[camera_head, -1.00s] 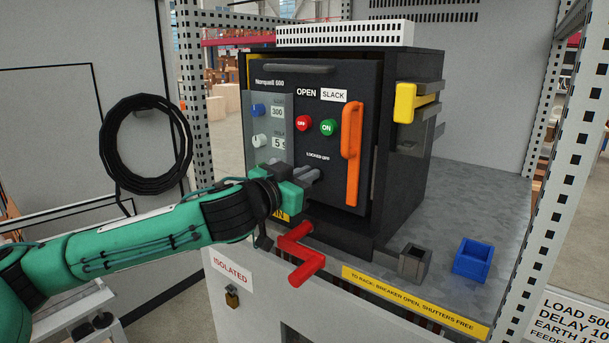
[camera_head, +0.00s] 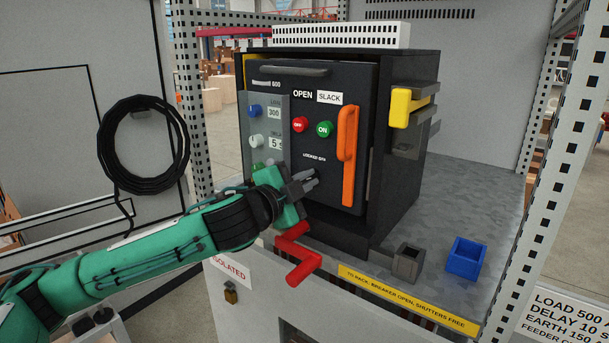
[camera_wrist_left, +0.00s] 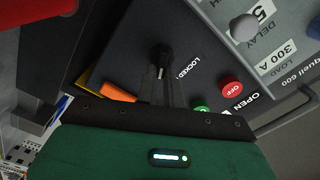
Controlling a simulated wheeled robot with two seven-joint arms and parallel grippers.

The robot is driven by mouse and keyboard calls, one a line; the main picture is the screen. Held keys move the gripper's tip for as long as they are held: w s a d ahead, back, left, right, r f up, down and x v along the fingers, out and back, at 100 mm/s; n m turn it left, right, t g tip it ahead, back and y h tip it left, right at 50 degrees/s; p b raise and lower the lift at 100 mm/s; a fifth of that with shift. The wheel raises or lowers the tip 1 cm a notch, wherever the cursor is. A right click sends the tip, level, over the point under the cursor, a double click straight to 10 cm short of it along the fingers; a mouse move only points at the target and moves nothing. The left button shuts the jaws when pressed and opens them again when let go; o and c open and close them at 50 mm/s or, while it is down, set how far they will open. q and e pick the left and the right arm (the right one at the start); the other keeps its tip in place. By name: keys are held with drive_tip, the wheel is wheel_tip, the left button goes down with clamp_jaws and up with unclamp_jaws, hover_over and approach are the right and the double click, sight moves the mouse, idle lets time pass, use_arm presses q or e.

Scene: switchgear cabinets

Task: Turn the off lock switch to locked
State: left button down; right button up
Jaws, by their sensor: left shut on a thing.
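The off lock switch (camera_wrist_left: 160,56) is a small black knob beside the white "LOCKED OFF" label on the dark breaker front (camera_head: 336,183). In the head view my gripper mostly hides it, below that label. My left gripper (camera_head: 313,180) reaches it from the lower left, its grey fingers at the panel. In the left wrist view the fingers (camera_wrist_left: 161,82) are close together and shut on the switch's knob. The knob's exact angle is hard to read. My right gripper is in neither view.
An orange handle (camera_head: 347,155) stands right of the switch; red (camera_head: 300,124) and green (camera_head: 324,129) buttons sit above. A red crank (camera_head: 299,254) sticks out below my gripper. Grey (camera_head: 408,263) and blue (camera_head: 466,259) holders stand on the shelf at right.

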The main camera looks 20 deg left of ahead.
use_arm(q)
drive_tip(key=m+p, duration=0.1)
drive_tip(key=m, duration=0.2)
drive_tip(key=shift+f, duration=0.1)
drive_tip(key=shift+f+m+p, duration=0.15)
drive_tip(key=shift+m+p, duration=0.25)
drive_tip(key=shift+m, duration=0.9)
drive_tip(key=c, duration=1.5)
unclamp_jaws()
drive_tip(key=shift+d+f, duration=0.1)
drive_tip(key=shift+b+v, duration=3.1)
drive_tip(key=shift+v, duration=3.85)
